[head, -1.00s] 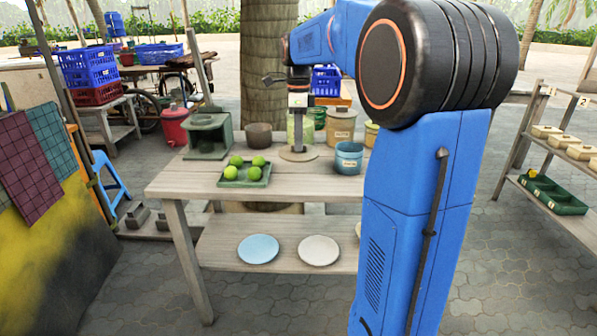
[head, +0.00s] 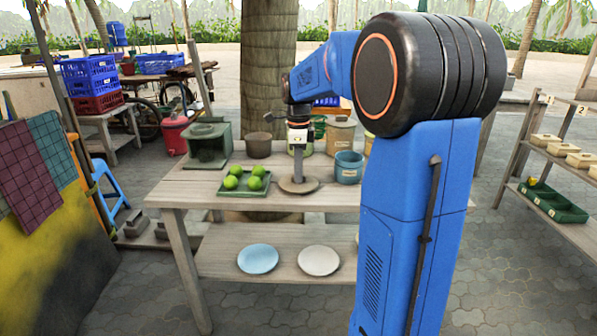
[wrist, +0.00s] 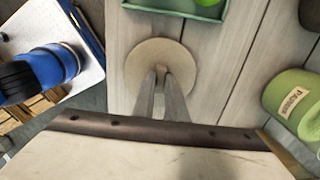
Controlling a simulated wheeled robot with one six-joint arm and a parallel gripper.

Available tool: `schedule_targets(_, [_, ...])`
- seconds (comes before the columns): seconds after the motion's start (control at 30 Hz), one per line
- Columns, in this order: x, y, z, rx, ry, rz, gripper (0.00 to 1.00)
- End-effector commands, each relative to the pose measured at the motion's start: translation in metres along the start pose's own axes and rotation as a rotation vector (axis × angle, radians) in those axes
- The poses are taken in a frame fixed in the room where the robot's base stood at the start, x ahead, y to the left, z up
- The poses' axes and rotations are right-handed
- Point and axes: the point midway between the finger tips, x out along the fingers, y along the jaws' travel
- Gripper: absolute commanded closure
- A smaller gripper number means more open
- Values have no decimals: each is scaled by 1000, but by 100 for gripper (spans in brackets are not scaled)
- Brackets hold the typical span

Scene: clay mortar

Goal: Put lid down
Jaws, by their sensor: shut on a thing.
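The lid (head: 311,186) is a round, flat, pale wooden disc with a knob at its middle. My gripper (head: 298,178) points down and is shut on that knob. The lid is level over the table's front part, right of the lime tray; I cannot tell whether it touches the tabletop. In the wrist view the lid (wrist: 142,62) lies beneath my two fingers (wrist: 161,70), which hide part of the knob.
A green tray (head: 222,188) with several limes is just left of the lid. A blue-grey pot (head: 348,168) stands to its right. A brown clay pot (head: 258,145), a green stove (head: 207,145) and labelled canisters stand behind. Plates lie on the lower shelf.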

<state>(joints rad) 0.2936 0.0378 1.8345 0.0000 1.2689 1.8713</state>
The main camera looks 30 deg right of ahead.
Motion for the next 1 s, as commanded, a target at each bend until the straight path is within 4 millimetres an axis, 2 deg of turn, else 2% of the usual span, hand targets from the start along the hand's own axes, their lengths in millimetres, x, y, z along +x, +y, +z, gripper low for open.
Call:
schedule_targets(0.03, [2, 0, 0, 0, 0, 1, 100])
schedule_targets(0.07, [2, 0, 0, 0, 0, 1, 84])
schedule_targets(0.1, [1, 0, 0, 0, 0, 0, 74])
schedule_targets(0.13, [1, 0, 0, 0, 0, 0, 70])
schedule_targets(0.43, [0, 0, 0, 0, 0, 0, 70])
schedule_targets(0.57, [-8, -1, 0, 0, -1, -2, 70])
schedule_targets(0.67, [-21, -1, 0, 0, -1, -2, 70])
schedule_targets(1.0, [-86, -1, 0, 0, -1, -3, 70])
